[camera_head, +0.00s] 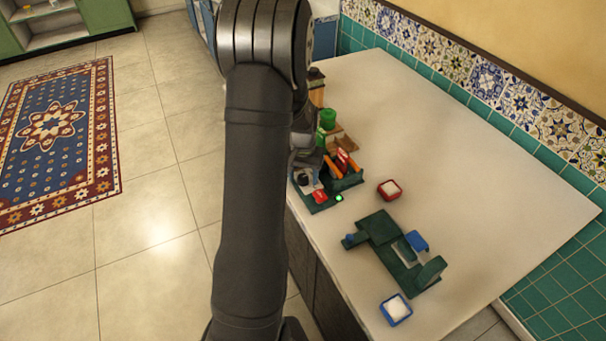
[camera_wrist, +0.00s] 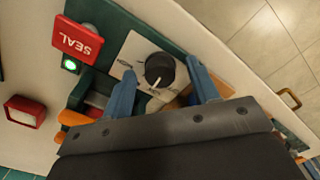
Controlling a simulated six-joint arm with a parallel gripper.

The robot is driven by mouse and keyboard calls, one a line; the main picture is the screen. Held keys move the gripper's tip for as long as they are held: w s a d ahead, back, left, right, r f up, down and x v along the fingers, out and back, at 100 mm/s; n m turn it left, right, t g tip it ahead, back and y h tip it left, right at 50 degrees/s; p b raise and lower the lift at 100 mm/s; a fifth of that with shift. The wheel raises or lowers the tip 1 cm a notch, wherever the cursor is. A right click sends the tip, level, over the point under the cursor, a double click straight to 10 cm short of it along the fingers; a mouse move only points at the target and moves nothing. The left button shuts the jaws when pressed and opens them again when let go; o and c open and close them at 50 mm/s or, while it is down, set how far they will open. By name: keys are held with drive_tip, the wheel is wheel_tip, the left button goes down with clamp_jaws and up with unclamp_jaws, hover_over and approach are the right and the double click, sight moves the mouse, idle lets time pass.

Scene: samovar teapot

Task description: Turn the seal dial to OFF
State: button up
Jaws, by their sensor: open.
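The seal dial (camera_wrist: 160,69) is a round black knob with a white pointer line on a pale plate (camera_wrist: 133,52) in the wrist view. The pointer aims down and slightly left in that view. A red SEAL block (camera_wrist: 78,38) and a lit green lamp (camera_wrist: 70,65) are beside the plate; the lamp also shows in the head view (camera_head: 339,198). My gripper (camera_wrist: 161,73) is open, with one blue finger on each side of the dial and gaps visible. In the head view my arm hides much of this area.
The dial is on a dark green station at the white table's (camera_head: 470,140) left edge. A second green fixture (camera_head: 385,235) and a blue tray (camera_head: 396,309) are nearer. The table's right part is clear.

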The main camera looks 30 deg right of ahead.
drive_tip(key=c, duration=1)
drive_tip(key=shift+n, duration=0.4)
drive_tip(key=n, duration=0.5)
drive_tip(key=shift+n, duration=0.4)
drive_tip(key=n, duration=0.5)
drive_tip(key=shift+n, duration=0.7)
drive_tip(key=o, duration=1)
